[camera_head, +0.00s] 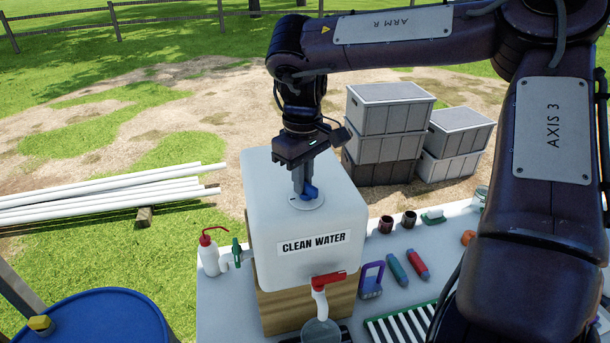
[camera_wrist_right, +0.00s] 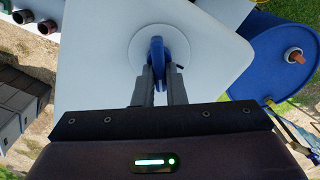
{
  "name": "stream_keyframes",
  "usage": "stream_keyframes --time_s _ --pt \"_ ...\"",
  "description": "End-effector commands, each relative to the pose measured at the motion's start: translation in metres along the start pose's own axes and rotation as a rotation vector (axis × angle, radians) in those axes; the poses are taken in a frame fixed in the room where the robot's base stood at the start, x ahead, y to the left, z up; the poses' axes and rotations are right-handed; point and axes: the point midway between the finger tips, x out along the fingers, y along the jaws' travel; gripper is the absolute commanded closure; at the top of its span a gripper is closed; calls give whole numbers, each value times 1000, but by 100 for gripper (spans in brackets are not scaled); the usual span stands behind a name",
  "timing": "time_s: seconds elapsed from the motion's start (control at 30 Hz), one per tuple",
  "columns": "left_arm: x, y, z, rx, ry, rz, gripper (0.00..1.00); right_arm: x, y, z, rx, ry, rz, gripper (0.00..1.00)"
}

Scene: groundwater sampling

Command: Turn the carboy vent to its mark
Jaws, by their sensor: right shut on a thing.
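The white carboy (camera_head: 300,240), labelled CLEAN WATER, stands on a wooden block on the table. Its blue vent knob (camera_head: 309,192) sits on a pale round plate (camera_head: 306,203) on the carboy's top. My right gripper (camera_head: 305,192) reaches down from above and is shut on the blue vent. In the right wrist view the vent (camera_wrist_right: 157,55) lies between the two grey fingers, roughly in line with them, with the round plate (camera_wrist_right: 178,45) around it. I cannot make out the mark clearly. My left gripper is not in view.
A red-handled spigot (camera_head: 328,281) is on the carboy's front. A wash bottle (camera_head: 209,254) stands left of it. A blue drum (camera_head: 95,318) is at the lower left. Grey crates (camera_head: 388,110) stand behind.

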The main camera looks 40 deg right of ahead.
Motion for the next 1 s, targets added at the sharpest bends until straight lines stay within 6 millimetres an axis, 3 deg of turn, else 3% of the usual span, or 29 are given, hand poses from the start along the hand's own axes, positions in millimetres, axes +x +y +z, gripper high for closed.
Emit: stream_keyframes --time_s 0.5,0.63,0.87,0.9,1.0 --pt "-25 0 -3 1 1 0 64 0 -7 4 -877 -8 -3 100" --pt "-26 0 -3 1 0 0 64 1 -8 4 -986 -7 -3 100" --pt "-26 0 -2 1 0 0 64 2 -8 4 -1000 -6 -3 100" --pt "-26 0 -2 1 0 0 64 2 -8 4 -1000 -6 -3 84" --pt "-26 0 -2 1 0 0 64 2 -8 3 -999 -5 -3 71"
